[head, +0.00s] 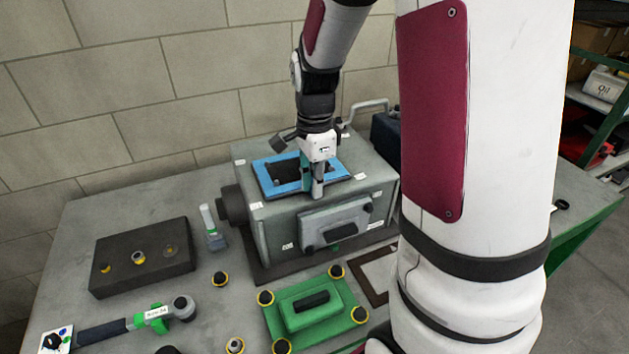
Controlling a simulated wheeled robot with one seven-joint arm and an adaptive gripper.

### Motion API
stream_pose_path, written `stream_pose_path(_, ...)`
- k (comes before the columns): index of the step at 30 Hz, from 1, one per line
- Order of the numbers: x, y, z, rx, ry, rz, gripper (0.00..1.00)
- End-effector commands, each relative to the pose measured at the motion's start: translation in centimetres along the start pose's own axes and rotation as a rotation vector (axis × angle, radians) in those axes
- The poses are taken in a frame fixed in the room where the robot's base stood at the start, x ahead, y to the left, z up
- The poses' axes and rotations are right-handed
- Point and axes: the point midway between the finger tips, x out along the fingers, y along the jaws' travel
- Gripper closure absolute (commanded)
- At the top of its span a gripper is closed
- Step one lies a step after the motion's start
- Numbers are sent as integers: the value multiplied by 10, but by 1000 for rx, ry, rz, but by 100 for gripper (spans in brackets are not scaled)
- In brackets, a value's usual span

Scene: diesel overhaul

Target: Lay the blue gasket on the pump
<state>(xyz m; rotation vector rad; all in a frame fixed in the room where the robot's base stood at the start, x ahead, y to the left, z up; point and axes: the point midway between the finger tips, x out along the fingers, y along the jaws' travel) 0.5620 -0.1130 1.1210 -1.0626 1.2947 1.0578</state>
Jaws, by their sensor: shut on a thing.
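The blue gasket (268,186) is a flat rectangular frame with an open middle. It lies level at the top of the grey pump housing (280,224), around a dark opening; I cannot tell whether it touches the top face or hangs just above it. My gripper (316,190) points down at the gasket's front right part and is shut on its edge. The fingers hide a piece of the gasket's front side.
A green cover (293,318) with a black handle lies in front of the pump among several black-and-yellow knobs. A dark block (142,257), a brush (212,228) and a wrench-like tool (135,322) lie to the left. My arm hides the right side.

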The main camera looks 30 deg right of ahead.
Motion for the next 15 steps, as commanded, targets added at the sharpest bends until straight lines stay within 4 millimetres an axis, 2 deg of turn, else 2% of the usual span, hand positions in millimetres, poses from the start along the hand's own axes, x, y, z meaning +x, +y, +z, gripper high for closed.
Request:
stream_pose_path(13,1,1,0,0,0,3,100)
stream_pose_path(14,1,1,0,0,0,3,83)
stream_pose_path(15,1,1,0,0,0,3,74)
